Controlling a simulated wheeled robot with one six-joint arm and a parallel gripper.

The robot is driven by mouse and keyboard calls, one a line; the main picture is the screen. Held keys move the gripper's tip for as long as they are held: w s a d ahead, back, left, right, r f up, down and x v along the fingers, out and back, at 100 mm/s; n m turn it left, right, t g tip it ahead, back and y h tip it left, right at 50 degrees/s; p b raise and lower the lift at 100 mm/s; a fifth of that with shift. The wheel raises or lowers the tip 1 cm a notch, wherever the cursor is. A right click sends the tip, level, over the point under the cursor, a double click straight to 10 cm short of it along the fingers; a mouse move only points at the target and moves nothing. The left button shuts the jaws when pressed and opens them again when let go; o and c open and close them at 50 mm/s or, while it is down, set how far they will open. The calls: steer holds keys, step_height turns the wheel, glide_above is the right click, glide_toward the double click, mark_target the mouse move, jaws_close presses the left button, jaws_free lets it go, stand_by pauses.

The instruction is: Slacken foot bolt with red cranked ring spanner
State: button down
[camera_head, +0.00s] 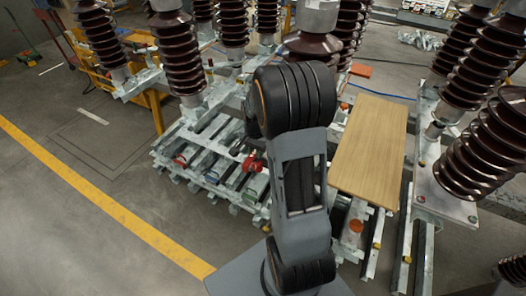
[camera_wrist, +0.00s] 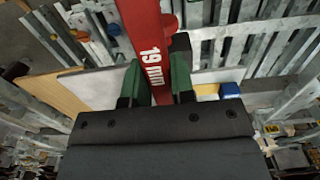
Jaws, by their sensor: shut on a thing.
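The red cranked ring spanner (camera_wrist: 152,40), marked "19 mm", stands between the green fingers of my gripper (camera_wrist: 157,84) in the wrist view. My gripper is shut on its shank. The spanner runs up out of the top of the wrist view, so its upper ring end is hidden. In the head view my own arm covers my gripper. A red piece (camera_head: 252,163) shows just left of my arm there; I cannot tell whether it is part of the spanner. I cannot make out the foot bolt for certain in either view.
Galvanised steel frames (camera_head: 205,150) with brown ribbed insulators (camera_head: 178,55) stand around my arm. A wooden board (camera_head: 372,150) lies to the right. An orange cap (camera_head: 356,225) sits below it. Open floor with a yellow line (camera_head: 100,200) lies to the left.

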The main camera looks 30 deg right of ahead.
steer(key=shift+w+a+m+b, duration=0.2)
steer(key=shift+w+m+b, duration=0.1)
steer(key=shift+w+m, duration=0.65)
steer(key=shift+w+a+m+b, duration=0.3)
steer(key=shift+w+m, duration=0.5)
steer(key=shift+m, duration=0.25)
steer(key=shift+w+a+m+b, duration=0.15)
steer(key=shift+w+m+b, duration=0.15)
steer(key=shift+w+m, duration=0.65)
steer(key=shift+f+b, duration=0.8)
steer(key=shift+f, duration=0.25)
steer(key=shift+s, duration=0.1)
steer(key=s+n, duration=0.3)
steer(key=shift+d, duration=0.2)
steer(key=shift+s+d+n, duration=0.2)
steer(key=shift+s+n, duration=0.35)
steer(key=shift+n, duration=0.1)
steer(key=shift+s+d+n, duration=0.2)
steer(key=shift+s+n, duration=0.35)
steer(key=shift+n, duration=0.05)
steer(key=shift+s+d+n, duration=1)
steer(key=shift+s+n, duration=0.1)
steer(key=shift+n, duration=0.55)
steer(key=shift+s+d+n, duration=1)
steer(key=shift+s+n, duration=0.05)
steer(key=shift+n, duration=0.6)
